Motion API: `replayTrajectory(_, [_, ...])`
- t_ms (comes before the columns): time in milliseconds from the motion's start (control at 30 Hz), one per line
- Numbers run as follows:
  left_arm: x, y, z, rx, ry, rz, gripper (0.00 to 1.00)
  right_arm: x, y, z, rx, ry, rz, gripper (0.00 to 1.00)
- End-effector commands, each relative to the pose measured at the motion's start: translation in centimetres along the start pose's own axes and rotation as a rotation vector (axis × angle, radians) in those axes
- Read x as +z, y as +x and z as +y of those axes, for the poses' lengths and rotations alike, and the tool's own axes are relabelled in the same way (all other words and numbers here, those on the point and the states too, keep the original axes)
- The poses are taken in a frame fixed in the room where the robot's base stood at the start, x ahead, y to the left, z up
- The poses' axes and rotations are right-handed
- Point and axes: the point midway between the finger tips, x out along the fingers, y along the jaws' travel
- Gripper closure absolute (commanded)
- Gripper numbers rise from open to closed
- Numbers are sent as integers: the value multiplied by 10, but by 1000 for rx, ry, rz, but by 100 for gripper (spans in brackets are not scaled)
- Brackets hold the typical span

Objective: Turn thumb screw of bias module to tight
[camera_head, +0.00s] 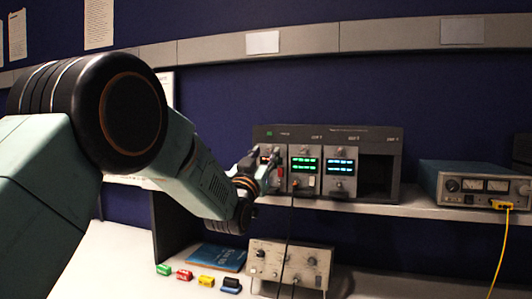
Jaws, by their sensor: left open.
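A dark rack (330,131) stands on the shelf with grey modules in its bays. The leftmost module (267,149) is largely hidden behind my left gripper (263,157). A middle module (304,150) has a green display, and a right module (342,152) has a blue-green display. I cannot read which is the bias module, and its thumb screw is too small to make out. My left gripper is open, with its dark fingers in front of the leftmost module. I cannot tell whether they touch it. My right gripper is not in view.
The rack's right bay (376,176) is empty. A teal meter box (474,186) with a yellow cable (502,245) stands right on the shelf (405,208). Below are a knobbed instrument (290,265), a blue book (217,257) and several coloured blocks (184,275). A dark cable hangs below the modules.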

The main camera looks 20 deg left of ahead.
Motion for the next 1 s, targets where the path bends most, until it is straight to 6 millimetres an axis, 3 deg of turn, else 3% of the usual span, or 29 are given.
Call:
replayTrajectory(467, [1, 13, 0, 0, 0, -1, 60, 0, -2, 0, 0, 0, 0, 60])
replayTrajectory(933, [1, 13, 1, 1, 0, 1, 99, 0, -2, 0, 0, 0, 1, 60])
replayTrajectory(1000, [0, 13, 0, 1, 0, 1, 100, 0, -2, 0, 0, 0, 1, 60])
